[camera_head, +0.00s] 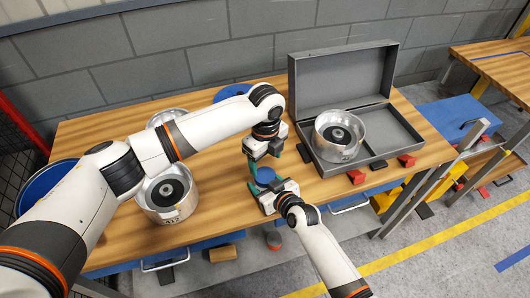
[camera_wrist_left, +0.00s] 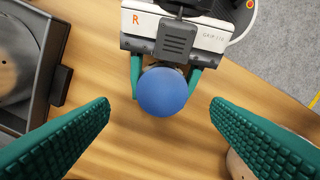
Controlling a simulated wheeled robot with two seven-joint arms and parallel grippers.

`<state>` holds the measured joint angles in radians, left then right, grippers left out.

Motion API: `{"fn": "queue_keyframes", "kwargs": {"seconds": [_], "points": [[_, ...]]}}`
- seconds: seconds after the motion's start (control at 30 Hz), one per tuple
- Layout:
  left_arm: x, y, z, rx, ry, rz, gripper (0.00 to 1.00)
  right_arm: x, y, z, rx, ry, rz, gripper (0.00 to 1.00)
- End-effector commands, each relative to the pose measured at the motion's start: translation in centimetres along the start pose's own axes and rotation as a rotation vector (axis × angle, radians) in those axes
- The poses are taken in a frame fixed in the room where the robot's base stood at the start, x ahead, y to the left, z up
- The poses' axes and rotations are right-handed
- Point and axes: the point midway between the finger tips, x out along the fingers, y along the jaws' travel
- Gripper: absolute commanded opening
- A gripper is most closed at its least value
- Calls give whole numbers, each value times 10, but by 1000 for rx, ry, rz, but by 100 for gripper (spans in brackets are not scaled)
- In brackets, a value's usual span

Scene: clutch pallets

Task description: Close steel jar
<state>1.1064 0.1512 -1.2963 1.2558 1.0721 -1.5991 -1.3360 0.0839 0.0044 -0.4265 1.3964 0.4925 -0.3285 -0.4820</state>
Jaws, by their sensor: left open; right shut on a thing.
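A small jar with a round blue top (camera_head: 265,175) is at the table's front edge. The blue top (camera_wrist_left: 162,92) also shows from above in the left wrist view, covering most of the jar body, with a little grey showing behind it. My right gripper (camera_head: 268,184) is shut around the jar from the front, its green fingers on both sides. My left gripper (camera_head: 256,170) is open above and just behind the jar. In the left wrist view its two green fingers stand wide apart, with the blue top between and beyond their tips.
An open grey case (camera_head: 393,142) holding a silver drum (camera_head: 340,132) stands on the wooden table at right. Another silver drum (camera_head: 168,195) is at left, partly behind my left arm. Red blocks (camera_head: 356,177) lie by the case front. Bare table surrounds the jar.

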Motion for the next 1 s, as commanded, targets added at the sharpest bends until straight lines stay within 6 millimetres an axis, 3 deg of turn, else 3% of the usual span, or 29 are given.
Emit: {"fn": "queue_keyframes", "kwargs": {"seconds": [1.0], "points": [[-20,0,0,-2396,3,0,72,0,0,-1,1,1,0,0]]}}
